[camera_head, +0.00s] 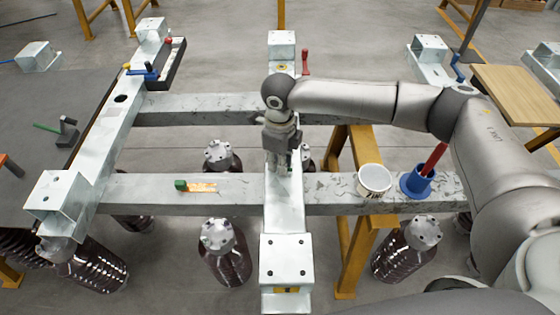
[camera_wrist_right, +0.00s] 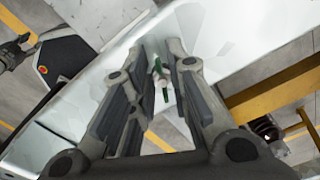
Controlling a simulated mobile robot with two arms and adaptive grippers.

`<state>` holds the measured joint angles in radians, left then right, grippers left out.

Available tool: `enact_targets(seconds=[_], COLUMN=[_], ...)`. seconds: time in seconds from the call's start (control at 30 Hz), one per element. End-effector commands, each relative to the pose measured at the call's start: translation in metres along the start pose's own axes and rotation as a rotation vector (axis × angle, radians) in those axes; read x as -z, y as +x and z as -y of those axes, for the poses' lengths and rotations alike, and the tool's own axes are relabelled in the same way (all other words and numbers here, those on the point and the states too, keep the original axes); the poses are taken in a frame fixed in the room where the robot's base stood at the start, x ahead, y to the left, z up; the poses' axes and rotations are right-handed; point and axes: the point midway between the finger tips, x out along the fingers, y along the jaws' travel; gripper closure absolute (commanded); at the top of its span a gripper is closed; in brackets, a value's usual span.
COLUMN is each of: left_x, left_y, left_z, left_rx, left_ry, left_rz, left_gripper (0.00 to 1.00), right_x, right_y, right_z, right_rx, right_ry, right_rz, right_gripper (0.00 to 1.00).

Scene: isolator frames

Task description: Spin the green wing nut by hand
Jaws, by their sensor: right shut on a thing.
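My right gripper (camera_head: 283,166) points down onto the middle pale metal beam (camera_head: 283,212), where it crosses the front grey beam. In the right wrist view its fingers (camera_wrist_right: 159,58) stand on either side of the small green wing nut (camera_wrist_right: 163,92), with a pale shaft beside the green. The gripper is shut on the wing nut. One green wing shows between the fingers, and the rest is partly hidden. In the head view the gripper covers the wing nut.
A white cup (camera_head: 374,180) and a blue holder (camera_head: 416,183) with a red handle stand on the front beam to the right. A dark tray (camera_head: 172,66) sits back left. Dark ribbed isolators (camera_head: 226,262) stand below.

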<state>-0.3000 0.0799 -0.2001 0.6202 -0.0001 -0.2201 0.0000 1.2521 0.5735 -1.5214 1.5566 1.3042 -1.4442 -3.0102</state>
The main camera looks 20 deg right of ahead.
Motion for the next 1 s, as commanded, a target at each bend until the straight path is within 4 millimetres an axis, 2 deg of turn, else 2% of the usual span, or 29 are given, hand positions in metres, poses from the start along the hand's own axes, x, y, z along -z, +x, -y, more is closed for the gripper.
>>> enact_targets(seconds=[0.07,0.1,0.17,0.57,0.67,1.0], left_x=[0.0,0.0,0.0,-0.002,-0.001,0.0], left_y=[0.0,0.0,0.0,0.0,0.0,0.0], left_z=[0.0,0.0,0.0,0.001,0.001,0.0], left_rx=[0.0,0.0,0.0,0.001,0.001,0.0], left_ry=[0.0,0.0,0.0,0.0,0.0,0.0], left_rz=[0.0,0.0,0.0,0.002,0.001,0.0], left_gripper=[0.6,0.6,0.6,0.6,0.6,0.6], right_x=[0.0,0.0,0.0,-0.001,-0.001,-0.001], right_y=[0.001,0.001,0.001,-0.005,-0.018,-0.088], right_z=[-0.001,-0.001,-0.001,0.0,0.001,0.0], right_rx=[-0.001,-0.001,-0.001,0.0,0.002,0.001], right_ry=[-0.001,-0.001,0.0,0.0,0.0,0.0], right_rz=[0.0,0.0,0.0,0.002,0.003,0.003], right_gripper=[1.0,0.82,0.74,0.73,0.73,0.73])
